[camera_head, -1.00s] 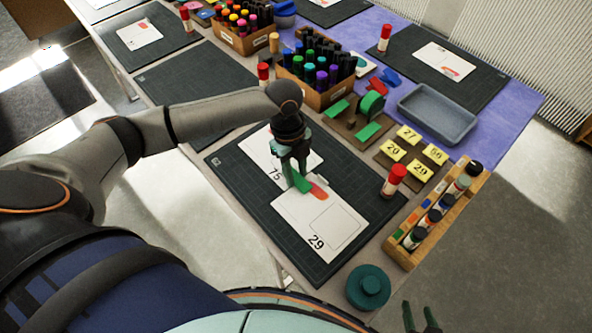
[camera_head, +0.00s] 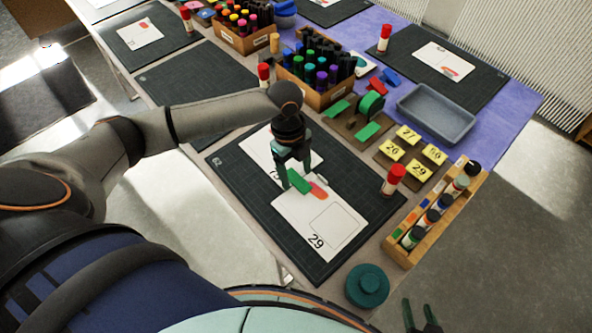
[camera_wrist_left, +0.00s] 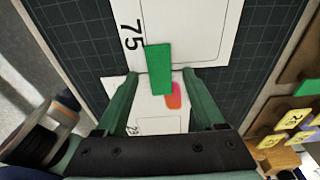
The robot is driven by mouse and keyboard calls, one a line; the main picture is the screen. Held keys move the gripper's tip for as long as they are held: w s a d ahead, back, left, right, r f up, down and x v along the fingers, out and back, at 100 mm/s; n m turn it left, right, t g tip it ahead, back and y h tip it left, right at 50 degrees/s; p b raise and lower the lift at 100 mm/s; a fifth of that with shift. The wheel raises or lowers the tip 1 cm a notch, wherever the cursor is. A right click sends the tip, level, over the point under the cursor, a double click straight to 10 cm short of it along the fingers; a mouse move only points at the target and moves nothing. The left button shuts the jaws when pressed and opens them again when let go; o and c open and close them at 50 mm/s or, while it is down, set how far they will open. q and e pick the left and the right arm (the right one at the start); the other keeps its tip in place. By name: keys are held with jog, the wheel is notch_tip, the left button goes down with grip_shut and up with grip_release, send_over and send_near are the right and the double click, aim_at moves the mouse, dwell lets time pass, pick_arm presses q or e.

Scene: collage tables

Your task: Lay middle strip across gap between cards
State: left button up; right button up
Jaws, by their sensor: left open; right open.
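A green strip (camera_head: 298,181) lies over the line where two white cards meet. In the left wrist view the strip (camera_wrist_left: 158,69) has one end on the card marked 75 (camera_wrist_left: 203,30) and the other on the card marked 29 (camera_wrist_left: 155,122). In the head view the 29 card (camera_head: 315,222) is nearer and the other card (camera_head: 262,148) is partly behind my gripper. A red-orange patch shows beside the strip. My left gripper (camera_head: 295,184) is open above the cards, its fingers apart on either side of the strip. My right gripper (camera_head: 422,316) is open and empty at the bottom edge.
Two more green strips (camera_head: 367,131) lie on a brown board beside a tape dispenser (camera_head: 371,103). A red-capped glue stick (camera_head: 393,180) stands on the dark mat (camera_head: 235,178). A wooden bottle rack (camera_head: 437,225), a teal round object (camera_head: 367,287) and yellow number tags (camera_head: 409,134) are to the right.

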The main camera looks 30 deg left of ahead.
pick_arm(q)
notch_tip(320, 180, up, 12)
jog(key=a+p, duration=0.1)
jog(key=shift+w+a+r, duration=0.2)
jog(key=shift+w+a, duration=0.05)
jog(key=shift+a, duration=0.15)
dwell(0.5)
